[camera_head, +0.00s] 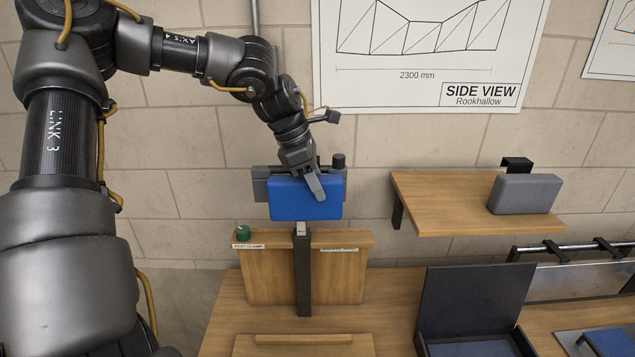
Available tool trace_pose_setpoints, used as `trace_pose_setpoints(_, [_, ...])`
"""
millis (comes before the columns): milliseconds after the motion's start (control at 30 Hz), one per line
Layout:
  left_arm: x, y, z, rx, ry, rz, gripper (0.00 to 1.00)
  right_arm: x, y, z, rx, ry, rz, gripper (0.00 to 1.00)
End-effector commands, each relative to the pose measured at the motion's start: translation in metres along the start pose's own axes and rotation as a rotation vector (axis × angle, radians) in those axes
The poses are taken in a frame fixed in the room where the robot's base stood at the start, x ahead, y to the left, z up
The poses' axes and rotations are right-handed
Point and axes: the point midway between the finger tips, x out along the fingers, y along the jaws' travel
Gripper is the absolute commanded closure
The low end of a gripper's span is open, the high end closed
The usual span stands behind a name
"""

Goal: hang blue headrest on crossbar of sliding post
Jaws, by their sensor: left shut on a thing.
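The blue headrest (306,199) is a flat padded block, upright at the top of the sliding post (303,276). My left gripper (315,184) is shut on it, with a finger lying over its front face. The grey crossbar (261,188) shows behind the headrest, with its left end and dark upper parts in sight. The headrest hides the middle of the crossbar, so I cannot tell whether it bears on the bar. The post stands in front of a wooden board (345,282). My right gripper is not in view.
A green knob (243,232) sits by a POST CLAMP label on the board. At right, a wall shelf (440,199) holds a grey pad (525,194) with a black hook. Below it are an open dark case (470,292) and a metal rail (575,282).

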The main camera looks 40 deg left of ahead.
Motion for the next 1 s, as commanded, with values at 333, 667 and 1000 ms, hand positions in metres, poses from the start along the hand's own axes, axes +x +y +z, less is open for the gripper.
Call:
trace_pose_setpoints(333, [-0.001, 0.000, 0.000, 0.000, -0.001, 0.002, 0.37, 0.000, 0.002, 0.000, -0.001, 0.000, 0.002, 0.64])
trace_pose_setpoints(667, [-0.001, 0.001, 0.001, 0.000, -0.002, 0.004, 0.37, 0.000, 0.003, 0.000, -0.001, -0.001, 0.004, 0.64])
trace_pose_setpoints(1000, [-0.027, 0.002, 0.000, 0.000, -0.006, 0.013, 0.37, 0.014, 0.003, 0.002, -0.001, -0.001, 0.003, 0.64])
